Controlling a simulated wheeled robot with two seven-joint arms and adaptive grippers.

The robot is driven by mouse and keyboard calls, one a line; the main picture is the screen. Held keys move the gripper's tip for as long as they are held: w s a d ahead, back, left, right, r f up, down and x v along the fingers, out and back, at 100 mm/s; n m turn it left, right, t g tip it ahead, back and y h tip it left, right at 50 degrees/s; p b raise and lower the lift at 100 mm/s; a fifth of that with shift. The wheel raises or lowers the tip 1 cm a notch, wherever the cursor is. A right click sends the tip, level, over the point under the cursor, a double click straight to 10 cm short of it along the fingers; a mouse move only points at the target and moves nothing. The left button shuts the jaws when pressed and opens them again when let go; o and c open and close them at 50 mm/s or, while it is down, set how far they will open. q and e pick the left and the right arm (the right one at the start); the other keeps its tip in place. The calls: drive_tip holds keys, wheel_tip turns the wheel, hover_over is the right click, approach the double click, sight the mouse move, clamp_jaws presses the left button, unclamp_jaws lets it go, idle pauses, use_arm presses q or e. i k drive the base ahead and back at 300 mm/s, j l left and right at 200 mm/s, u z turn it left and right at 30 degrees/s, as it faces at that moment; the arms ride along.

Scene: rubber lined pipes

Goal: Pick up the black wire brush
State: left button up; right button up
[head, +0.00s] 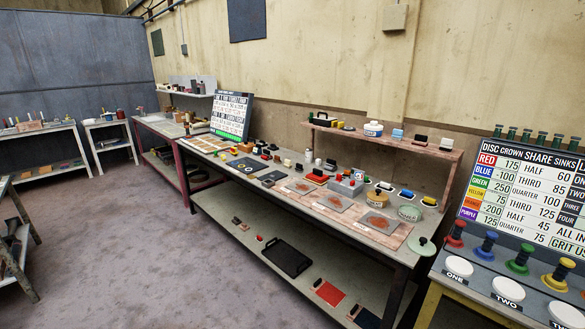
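I cannot pick out the black wire brush for sure, as the bench items are too small to tell apart. Several small black-topped items stand on the long workbench (335,225) and its raised back shelf (380,138). A dark block (331,164) stands below the shelf. Neither of my grippers is in view.
The lower shelf holds a black tray (287,258) and a red sheet (330,293). A score board (535,185) stands at right, over a table with coloured knobs (519,262). Other tables (40,130) stand far left. The grey floor (130,230) is clear at left.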

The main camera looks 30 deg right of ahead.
sight(299, 167)
drive_tip(key=i+j, duration=0.15)
drive_tip(key=i, duration=0.3)
drive_tip(key=i+j, duration=0.15)
drive_tip(key=i, duration=0.35)
